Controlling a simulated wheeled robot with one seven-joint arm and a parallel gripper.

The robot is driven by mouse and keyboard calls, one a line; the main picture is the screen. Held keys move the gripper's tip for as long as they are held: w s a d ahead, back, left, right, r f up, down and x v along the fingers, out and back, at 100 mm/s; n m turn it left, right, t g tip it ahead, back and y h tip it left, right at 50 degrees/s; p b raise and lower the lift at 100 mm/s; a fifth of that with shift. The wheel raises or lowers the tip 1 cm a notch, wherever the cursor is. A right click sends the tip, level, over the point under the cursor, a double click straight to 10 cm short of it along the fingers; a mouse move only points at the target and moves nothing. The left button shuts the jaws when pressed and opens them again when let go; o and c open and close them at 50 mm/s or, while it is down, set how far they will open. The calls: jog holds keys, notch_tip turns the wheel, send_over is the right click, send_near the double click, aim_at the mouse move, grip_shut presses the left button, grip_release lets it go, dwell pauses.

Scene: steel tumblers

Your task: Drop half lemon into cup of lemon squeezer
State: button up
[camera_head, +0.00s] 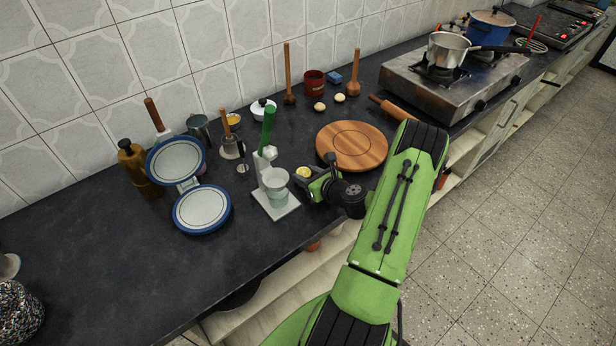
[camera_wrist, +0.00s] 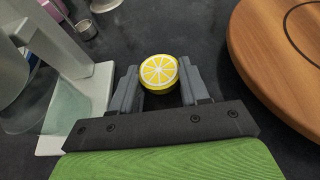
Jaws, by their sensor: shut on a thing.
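The half lemon (camera_wrist: 159,71) shows its cut face between the two fingers of my gripper (camera_wrist: 160,85) in the wrist view. My gripper (camera_head: 308,178) is shut on it, and the lemon (camera_head: 303,172) shows at the fingertips in the head view. The lemon squeezer (camera_head: 262,172) has a white stand, a green handle (camera_head: 268,125) pointing up and a pale green cup (camera_head: 275,187). My gripper is just right of the squeezer, apart from it. In the wrist view, part of the squeezer (camera_wrist: 98,95) is at the left, and the inside of its cup is not clearly visible.
A round wooden board (camera_head: 352,146) lies behind and right of my gripper. A blue-rimmed waffle-maker-like item (camera_head: 201,208) stands open left of the squeezer. A steel stove (camera_head: 455,80) is at the back right.

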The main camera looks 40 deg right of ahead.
jog(key=shift+r, duration=0.1)
jog(key=o, duration=1)
